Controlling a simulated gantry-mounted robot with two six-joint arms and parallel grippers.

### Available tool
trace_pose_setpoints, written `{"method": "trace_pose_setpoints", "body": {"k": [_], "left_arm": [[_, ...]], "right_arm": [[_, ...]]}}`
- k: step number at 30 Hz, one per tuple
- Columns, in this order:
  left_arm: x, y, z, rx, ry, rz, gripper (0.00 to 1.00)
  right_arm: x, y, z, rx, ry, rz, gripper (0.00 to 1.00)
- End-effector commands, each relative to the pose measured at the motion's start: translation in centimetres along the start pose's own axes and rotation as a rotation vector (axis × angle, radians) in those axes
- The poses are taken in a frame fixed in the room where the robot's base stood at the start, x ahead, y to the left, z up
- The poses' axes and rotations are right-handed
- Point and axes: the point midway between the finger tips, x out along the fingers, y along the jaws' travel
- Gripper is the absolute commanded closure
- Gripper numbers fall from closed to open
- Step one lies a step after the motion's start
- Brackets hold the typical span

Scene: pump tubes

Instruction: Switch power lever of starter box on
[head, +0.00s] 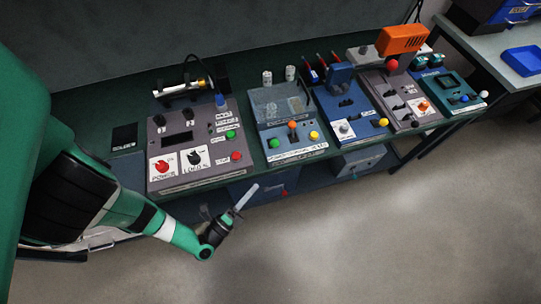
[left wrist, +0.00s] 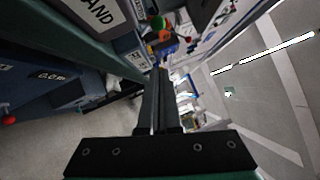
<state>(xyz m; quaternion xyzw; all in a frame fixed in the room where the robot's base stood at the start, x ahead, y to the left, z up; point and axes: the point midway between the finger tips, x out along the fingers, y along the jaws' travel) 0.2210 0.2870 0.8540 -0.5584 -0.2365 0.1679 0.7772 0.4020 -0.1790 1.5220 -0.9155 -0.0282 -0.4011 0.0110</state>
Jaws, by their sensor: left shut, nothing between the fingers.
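My left gripper (head: 246,196) is in front of the bench's near edge, beside a dark blue box (head: 248,190) on the level below the top. Its fingers are shut and empty, and they also show closed together in the left wrist view (left wrist: 157,75). The blue box has a small red part (head: 285,193) at its right side. In the left wrist view a blue box (left wrist: 60,85) with a display and a red knob (left wrist: 9,120) is at the left, apart from the fingers. I cannot read which box is the starter box. My right gripper is not in view.
The bench top holds a grey control panel (head: 220,165) with red and black dials, and several coloured machines, one with an orange head (head: 403,39). A grey-blue box (head: 357,162) sits below the bench. The floor in front (head: 370,250) is clear.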

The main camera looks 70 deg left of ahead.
Motion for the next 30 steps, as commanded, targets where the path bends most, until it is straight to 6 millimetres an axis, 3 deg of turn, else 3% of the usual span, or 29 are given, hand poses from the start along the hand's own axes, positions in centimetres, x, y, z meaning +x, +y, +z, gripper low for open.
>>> {"method": "trace_pose_setpoints", "body": {"k": [12,20,27,30], "left_arm": [[2.4,0.1,0.3,0.006,-0.011,0.004,1.00],[5.0,0.1,0.3,0.006,-0.012,0.003,1.00],[9.8,0.1,0.2,0.003,-0.010,-0.001,1.00],[10.8,0.1,1.2,0.005,-0.009,-0.001,1.00]], "right_arm": [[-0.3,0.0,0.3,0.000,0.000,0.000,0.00],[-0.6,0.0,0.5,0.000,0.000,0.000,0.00],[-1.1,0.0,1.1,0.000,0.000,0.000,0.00],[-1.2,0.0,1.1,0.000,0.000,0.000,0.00]]}}
